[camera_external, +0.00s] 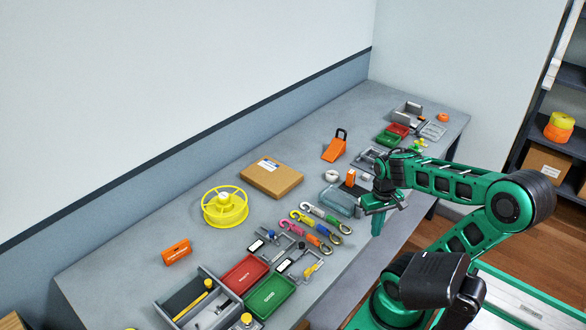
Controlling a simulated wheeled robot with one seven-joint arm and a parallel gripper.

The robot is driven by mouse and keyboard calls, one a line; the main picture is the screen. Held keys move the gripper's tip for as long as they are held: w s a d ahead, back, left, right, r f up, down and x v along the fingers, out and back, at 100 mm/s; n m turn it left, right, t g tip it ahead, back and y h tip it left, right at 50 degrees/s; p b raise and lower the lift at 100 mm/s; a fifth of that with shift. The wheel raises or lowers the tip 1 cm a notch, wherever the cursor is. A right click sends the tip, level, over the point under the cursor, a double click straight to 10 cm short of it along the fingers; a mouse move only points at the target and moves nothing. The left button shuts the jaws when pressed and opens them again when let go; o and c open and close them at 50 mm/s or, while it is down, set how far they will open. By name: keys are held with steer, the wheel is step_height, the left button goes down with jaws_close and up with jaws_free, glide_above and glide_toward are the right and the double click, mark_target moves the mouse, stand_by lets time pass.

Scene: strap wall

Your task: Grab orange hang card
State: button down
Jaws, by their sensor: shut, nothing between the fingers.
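Several orange things lie on the grey bench, and I cannot tell for certain which is the hang card. An orange wedge-shaped piece with a black loop on top (335,150) stands near the back, right of the cardboard box. A flat orange block with small markings (177,252) lies at the left. A small orange piece (351,175) is near the clear tray. My gripper (376,229) points down at the bench's front edge, right of these things and apart from them. Its green fingers are shut and empty.
The cardboard box (271,178), a yellow spool (225,208) and a clear tray (341,201) stand mid-bench. Colored hook straps (318,228) lie nearer the front. Red (245,273) and green (270,297) trays are at the front left. The bench around the wedge looks fairly clear.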

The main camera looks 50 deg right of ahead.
stand_by(0.3)
steer(key=c, duration=1.6)
jaws_free()
